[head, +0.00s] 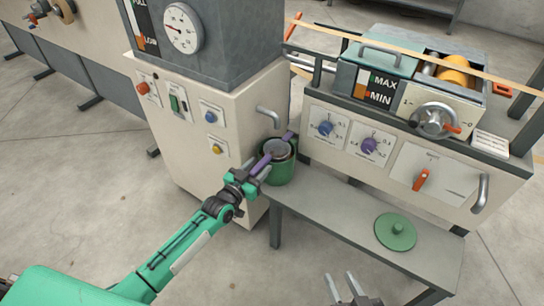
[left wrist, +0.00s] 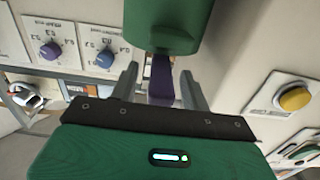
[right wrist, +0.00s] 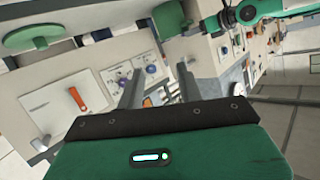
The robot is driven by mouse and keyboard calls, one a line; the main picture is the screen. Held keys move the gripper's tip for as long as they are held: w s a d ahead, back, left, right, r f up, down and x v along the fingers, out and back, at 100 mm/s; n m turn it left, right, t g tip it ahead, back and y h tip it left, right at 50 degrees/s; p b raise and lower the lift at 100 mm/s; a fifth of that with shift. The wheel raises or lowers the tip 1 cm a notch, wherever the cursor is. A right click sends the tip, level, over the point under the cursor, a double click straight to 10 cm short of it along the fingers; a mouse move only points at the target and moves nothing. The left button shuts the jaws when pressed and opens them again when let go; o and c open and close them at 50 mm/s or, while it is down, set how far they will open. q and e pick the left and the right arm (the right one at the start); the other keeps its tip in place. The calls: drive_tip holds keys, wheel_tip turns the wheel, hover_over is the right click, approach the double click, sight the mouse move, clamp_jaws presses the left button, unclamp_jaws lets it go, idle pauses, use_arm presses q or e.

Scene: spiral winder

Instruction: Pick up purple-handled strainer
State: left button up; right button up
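The purple-handled strainer (head: 277,149) rests across the top of a green pot (head: 280,174) on the bench. Its purple handle (head: 261,165) points toward my left gripper (head: 254,174). In the left wrist view, the handle (left wrist: 161,82) lies between the two spread fingers, with a gap on both sides. The green pot (left wrist: 165,22) is just beyond the fingertips, and the strainer's bowl is hidden there. My right gripper (head: 340,280) is open and empty at the bottom of the head view, in front of the bench. Its parted fingers also show in the right wrist view (right wrist: 158,82).
A green lid (head: 396,232) lies on the bench (head: 345,218) right of the pot. The cabinet with the gauge (head: 183,27) stands close behind my left gripper. The control panel (head: 350,138) rises behind the bench. A metal handle (head: 268,116) juts out above the pot.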

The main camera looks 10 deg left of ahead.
use_arm(q)
clamp_jaws()
drive_tip(key=shift+r, duration=0.1)
